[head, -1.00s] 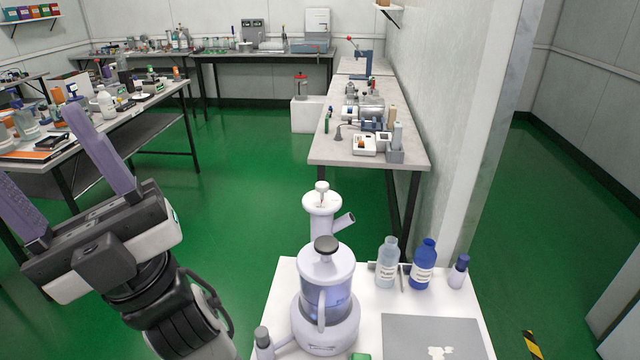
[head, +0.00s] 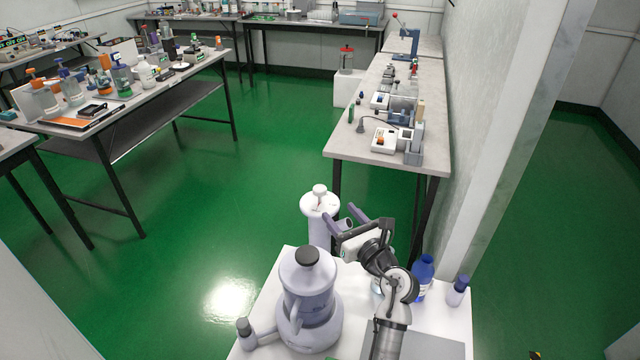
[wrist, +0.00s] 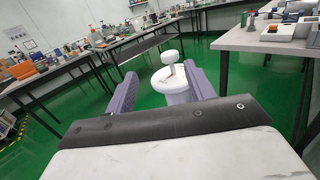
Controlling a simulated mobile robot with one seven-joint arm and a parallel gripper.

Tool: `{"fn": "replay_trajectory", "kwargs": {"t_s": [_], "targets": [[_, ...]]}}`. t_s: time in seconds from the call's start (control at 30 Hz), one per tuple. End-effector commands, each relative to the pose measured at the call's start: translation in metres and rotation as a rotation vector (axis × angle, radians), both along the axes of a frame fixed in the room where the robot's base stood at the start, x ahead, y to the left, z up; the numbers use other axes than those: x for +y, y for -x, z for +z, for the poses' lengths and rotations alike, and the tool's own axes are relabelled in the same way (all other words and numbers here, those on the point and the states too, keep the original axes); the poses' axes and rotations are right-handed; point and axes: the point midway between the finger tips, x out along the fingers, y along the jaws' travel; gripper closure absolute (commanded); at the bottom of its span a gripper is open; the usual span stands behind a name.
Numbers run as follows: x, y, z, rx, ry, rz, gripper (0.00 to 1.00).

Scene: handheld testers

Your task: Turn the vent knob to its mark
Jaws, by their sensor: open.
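The vent knob (head: 320,189) is a small white knob on top of a white cylindrical vessel (head: 318,207), with a small red mark near it on the lid. In the wrist view the knob (wrist: 169,57) stands upright on its stem above the round white lid (wrist: 170,78). My gripper (head: 338,215) is open, reaching in from the right close to the vessel. In the wrist view its two purple fingers (wrist: 163,75) are spread, with the knob ahead between them, apart from both. The knob's exact angle is too small to tell.
A blue bottle (head: 423,275) and a small blue-capped bottle (head: 458,290) stand right of my arm. A grey bench (head: 345,145) lies behind.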

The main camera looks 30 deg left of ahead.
Motion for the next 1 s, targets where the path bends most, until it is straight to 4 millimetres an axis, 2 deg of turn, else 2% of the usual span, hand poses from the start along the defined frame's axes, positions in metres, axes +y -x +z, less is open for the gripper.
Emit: {"fn": "replay_trajectory", "kwargs": {"t_s": [0.07, 0.17, 0.27, 0.7, 0.83, 1.0], "targets": [[-0.007, -0.006, -0.012, 0.001, 0.047, -0.022, 0.46], [-0.004, -0.011, -0.017, -0.001, 0.068, -0.028, 0.46], [0.009, -0.017, -0.016, -0.002, 0.068, -0.026, 0.46], [0.087, -0.062, -0.014, -0.002, 0.064, -0.025, 0.46], [0.101, -0.071, -0.016, -0.002, 0.064, -0.026, 0.46], [0.109, -0.076, -0.016, -0.002, 0.063, -0.028, 0.46]]}}
